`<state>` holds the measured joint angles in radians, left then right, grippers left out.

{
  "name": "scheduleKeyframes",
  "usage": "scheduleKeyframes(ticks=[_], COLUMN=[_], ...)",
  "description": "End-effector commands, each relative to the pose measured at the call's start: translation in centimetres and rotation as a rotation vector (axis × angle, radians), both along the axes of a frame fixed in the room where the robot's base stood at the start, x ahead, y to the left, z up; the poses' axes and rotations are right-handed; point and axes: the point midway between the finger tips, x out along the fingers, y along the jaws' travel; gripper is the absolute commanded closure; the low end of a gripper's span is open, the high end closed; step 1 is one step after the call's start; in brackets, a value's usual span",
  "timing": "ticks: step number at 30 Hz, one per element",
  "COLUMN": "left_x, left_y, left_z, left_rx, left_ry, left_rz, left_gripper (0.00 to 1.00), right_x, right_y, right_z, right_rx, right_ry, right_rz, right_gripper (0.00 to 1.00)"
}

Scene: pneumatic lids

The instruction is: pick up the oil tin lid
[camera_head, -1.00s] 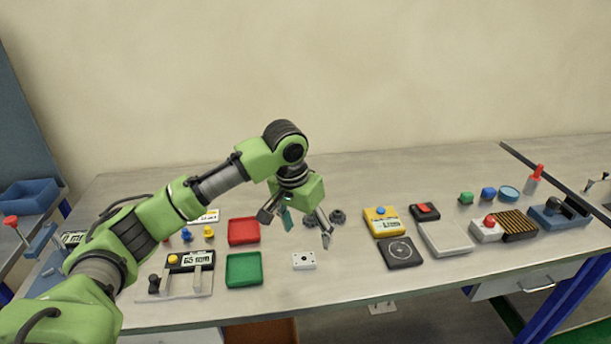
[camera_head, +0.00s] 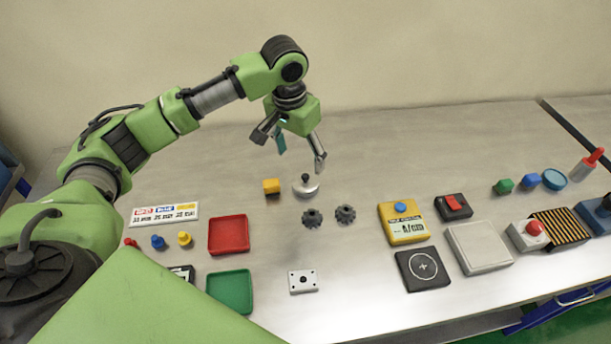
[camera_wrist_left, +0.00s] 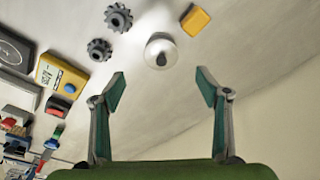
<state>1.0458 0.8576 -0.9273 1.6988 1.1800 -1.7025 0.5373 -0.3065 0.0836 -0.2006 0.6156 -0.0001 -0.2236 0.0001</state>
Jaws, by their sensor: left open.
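The oil tin lid looks to be the small silver dome with a black knob (camera_head: 306,189) on the table, between a yellow block and the gears. It also shows in the left wrist view (camera_wrist_left: 161,51), just beyond the fingertips and roughly centred between them. My left gripper (camera_head: 300,155) is open and empty, pointing down above the table near the lid. Its two teal-padded fingers (camera_wrist_left: 161,82) are spread wide in the left wrist view. The lid is apart from the fingers. My right gripper is not in view.
A yellow block (camera_head: 271,186) lies left of the lid, and two dark gears (camera_head: 312,217) lie in front. A red tray (camera_head: 228,235) and a green tray (camera_head: 230,290) stand front left. A yellow device (camera_head: 404,224) stands to the right. The table behind the lid is clear.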

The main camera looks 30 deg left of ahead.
Motion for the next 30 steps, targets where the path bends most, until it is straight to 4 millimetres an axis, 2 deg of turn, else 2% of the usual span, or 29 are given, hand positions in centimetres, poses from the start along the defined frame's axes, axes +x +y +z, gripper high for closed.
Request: scheduleKeyframes(ticks=[4, 13, 17, 21, 30], left_x=[0.4, 1.0, 1.7, 1.9, 2.1], left_y=[0.0, -0.2, -0.2, -0.2, -0.2], left_z=[-2.6, -4.9, -6.7, -8.6, -9.2], left_rx=[0.000, 0.000, 0.001, 0.000, 0.001], left_ry=[0.003, 0.001, 0.002, 0.001, -0.002], left_rz=[0.000, 0.000, -0.001, -0.001, -0.002], left_gripper=[0.32, 0.32, 0.32, 0.32, 0.32], right_x=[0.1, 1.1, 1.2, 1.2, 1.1], right_y=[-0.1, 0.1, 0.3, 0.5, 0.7], right_z=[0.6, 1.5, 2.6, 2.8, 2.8], right_rx=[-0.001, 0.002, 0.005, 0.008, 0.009], right_ry=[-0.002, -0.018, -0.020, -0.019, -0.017], right_rz=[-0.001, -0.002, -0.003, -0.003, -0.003], right_gripper=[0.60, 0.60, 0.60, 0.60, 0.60])
